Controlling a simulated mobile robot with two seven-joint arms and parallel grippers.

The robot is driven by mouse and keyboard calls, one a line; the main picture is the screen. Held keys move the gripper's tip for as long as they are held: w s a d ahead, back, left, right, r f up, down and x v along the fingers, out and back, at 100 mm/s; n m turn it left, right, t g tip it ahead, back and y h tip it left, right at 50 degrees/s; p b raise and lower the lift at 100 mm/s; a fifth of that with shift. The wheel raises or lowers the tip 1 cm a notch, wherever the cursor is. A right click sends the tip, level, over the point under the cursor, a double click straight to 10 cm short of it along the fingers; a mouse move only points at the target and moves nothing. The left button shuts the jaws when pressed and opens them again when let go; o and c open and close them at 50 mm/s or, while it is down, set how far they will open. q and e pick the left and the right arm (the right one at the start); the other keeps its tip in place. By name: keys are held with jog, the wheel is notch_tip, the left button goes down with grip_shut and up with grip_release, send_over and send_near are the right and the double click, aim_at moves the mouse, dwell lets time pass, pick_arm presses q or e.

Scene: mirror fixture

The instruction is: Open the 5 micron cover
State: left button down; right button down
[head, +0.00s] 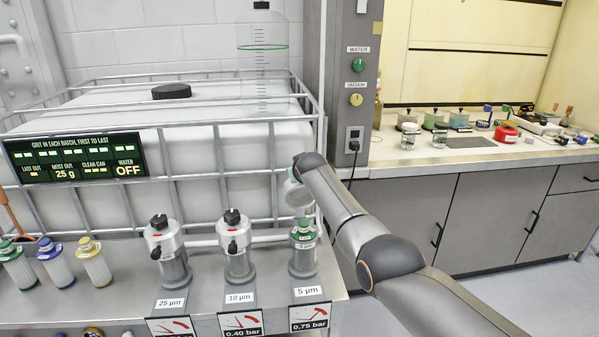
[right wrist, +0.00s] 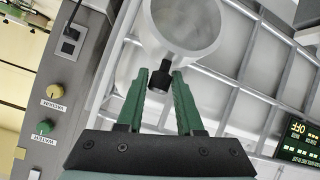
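The 5 µm housing (head: 303,262) stands at the right end of the row on the bench, behind its 5 µm label (head: 308,291). Its top is uncovered and a green-capped cartridge (head: 303,232) shows in it. The light grey cup-shaped cover (head: 297,194) is in the air above it, apart from it. My right gripper (right wrist: 160,78) has its green fingers on the black knob (right wrist: 160,82) of the cover, whose round body (right wrist: 185,30) shows tilted in the right wrist view. In the head view my right arm largely hides the gripper. My left gripper is not in view.
The 10 µm (head: 236,240) and 25 µm (head: 166,245) housings stand to the left with covers on. Spare cartridges (head: 93,262) lean farther left. A caged white tank (head: 200,145) is close behind. A grey post (head: 350,90) stands behind my right arm.

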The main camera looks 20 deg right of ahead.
jog(key=c, duration=0.7)
grip_release()
jog(key=shift+s+d, duration=0.1)
jog(key=shift+d, duration=0.05)
jog(key=shift+s+r+p, duration=0.25)
jog(key=shift+p, duration=0.25)
jog(key=shift+p+v, duration=0.6)
jog(key=shift+v, duration=5.3)
jog(key=shift+f, duration=0.1)
